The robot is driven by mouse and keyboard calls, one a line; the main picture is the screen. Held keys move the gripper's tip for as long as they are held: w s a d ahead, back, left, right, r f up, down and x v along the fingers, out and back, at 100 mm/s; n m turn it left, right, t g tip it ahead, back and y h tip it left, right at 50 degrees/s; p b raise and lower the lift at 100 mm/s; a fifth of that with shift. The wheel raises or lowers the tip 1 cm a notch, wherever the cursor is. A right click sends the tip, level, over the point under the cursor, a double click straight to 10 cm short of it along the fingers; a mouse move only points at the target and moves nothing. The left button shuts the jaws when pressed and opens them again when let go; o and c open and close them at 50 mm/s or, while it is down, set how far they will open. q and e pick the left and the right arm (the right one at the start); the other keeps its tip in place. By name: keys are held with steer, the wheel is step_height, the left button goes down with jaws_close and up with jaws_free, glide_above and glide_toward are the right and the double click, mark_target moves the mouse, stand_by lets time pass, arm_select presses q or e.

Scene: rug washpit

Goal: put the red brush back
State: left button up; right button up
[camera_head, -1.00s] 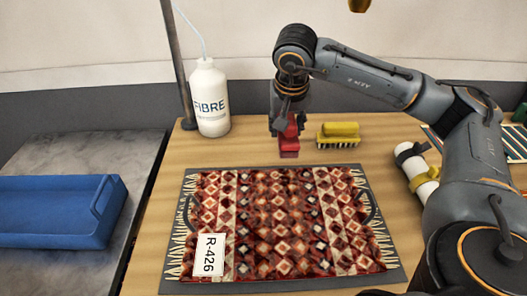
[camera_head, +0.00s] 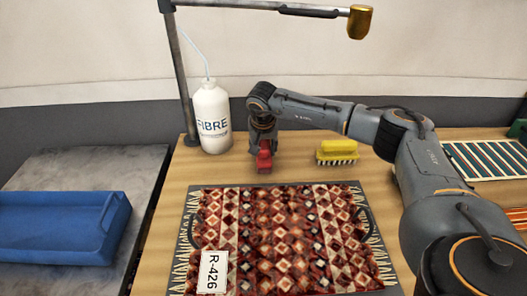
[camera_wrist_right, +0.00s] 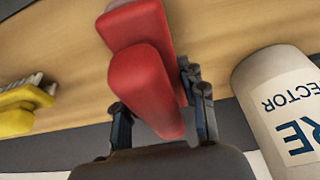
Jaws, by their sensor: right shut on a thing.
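The red brush (camera_head: 264,160) is in my right gripper (camera_head: 263,143), over the wooden table between the white bottle and the yellow brush in the head view. In the right wrist view the red brush (camera_wrist_right: 145,85) sits between the two fingers of the right gripper (camera_wrist_right: 160,110), which are shut on its handle. Whether its underside touches the table cannot be told. My left gripper is not in view.
A white bottle (camera_head: 211,118) stands left of the red brush, and a yellow brush (camera_head: 337,152) lies to its right. A patterned rug (camera_head: 285,235) with an R-426 tag (camera_head: 213,272) lies in front. A lamp post (camera_head: 180,75) rises behind. A blue tray (camera_head: 55,225) is at left.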

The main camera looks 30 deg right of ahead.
mark_target(263, 144)
steer(key=shift+f, duration=0.9)
steer(key=o, duration=1.2)
steer(key=shift+f, duration=0.1)
steer(key=shift+r, duration=0.4)
steer(key=b+v, duration=0.1)
steer(key=v, duration=1)
steer(key=shift+s+r+b, duration=0.2)
steer(key=shift+r+b, duration=0.05)
steer(key=shift+b, duration=0.05)
